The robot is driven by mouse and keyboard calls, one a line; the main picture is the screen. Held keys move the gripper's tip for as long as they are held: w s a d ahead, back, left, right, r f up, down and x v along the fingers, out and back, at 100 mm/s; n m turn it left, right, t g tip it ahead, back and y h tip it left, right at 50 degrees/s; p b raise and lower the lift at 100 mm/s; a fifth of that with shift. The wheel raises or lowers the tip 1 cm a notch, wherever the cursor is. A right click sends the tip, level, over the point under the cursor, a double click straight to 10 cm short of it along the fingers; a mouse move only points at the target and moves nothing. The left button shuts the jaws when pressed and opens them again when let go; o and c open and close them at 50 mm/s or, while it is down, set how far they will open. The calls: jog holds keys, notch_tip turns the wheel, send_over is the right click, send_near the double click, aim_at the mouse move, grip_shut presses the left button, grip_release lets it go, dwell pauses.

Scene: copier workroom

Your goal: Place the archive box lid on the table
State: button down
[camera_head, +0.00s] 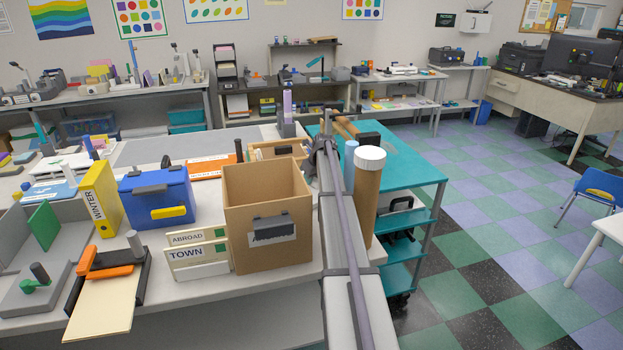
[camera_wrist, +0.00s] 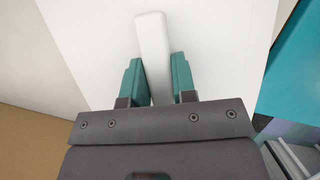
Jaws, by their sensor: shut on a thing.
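The archive box (camera_head: 268,200), brown with a dark label holder, stands on the table (camera_head: 295,285) with its top open. In the wrist view my gripper (camera_wrist: 158,62) has its teal fingers on both sides of a white bar (camera_wrist: 152,35). The bar lies over a broad white panel (camera_wrist: 215,50); together they look like the archive box lid and its grip, though their join is hidden. In the head view my arm runs along the right side of the box, and I cannot make out the fingers or the lid there.
A blue box (camera_head: 157,195), a yellow binder (camera_head: 100,200) and card holders (camera_head: 198,250) crowd the table left of the archive box. A brown tube (camera_head: 366,205) with a white cap stands right of my arm. A teal cart (camera_head: 412,168) is beyond it.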

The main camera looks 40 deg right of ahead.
jog(key=shift+f, duration=0.15)
jog(key=c, duration=0.8)
grip_release()
jog(key=shift+c, duration=0.2)
jog(key=p+v, duration=1)
jog(key=v, duration=0.1)
